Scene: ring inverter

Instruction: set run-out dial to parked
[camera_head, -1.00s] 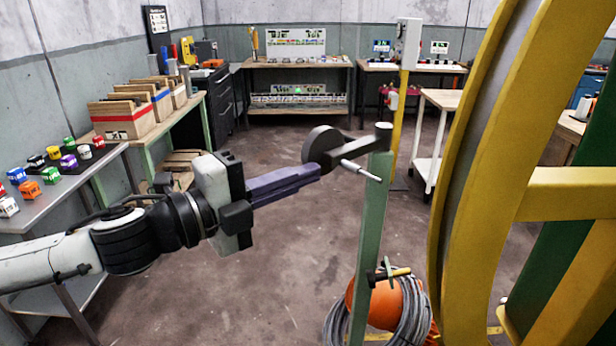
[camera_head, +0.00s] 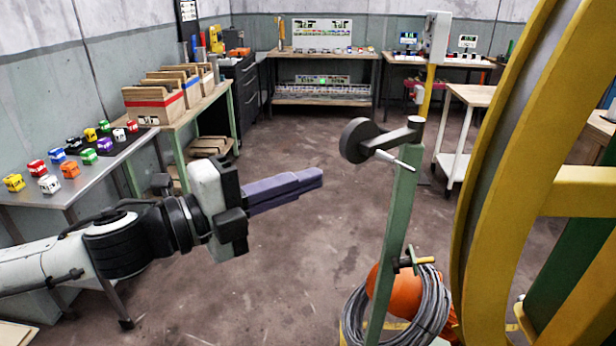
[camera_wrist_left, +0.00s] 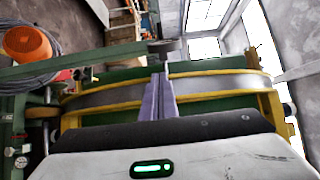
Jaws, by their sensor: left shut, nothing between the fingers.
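The run-out dial (camera_head: 355,140) is a dark disc on a short dark arm at the top of a green post (camera_head: 393,240). A thin silver rod (camera_head: 394,160) juts from it toward the lower right. My left gripper (camera_head: 320,177) is shut and empty, its purple fingers pointing right. In the head view its tips are left of and below the disc, with a gap between. In the left wrist view the fingers (camera_wrist_left: 165,76) point up the picture, and a dark shape that looks like the dial (camera_wrist_left: 163,46) lies just beyond them. My right gripper is not in view.
A large yellow ring (camera_head: 482,190) stands close on the right of the post. An orange drum with coiled grey cable (camera_head: 430,315) sits at the post's foot. A metal table (camera_head: 100,175) with small coloured blocks is on the left. The floor between is clear.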

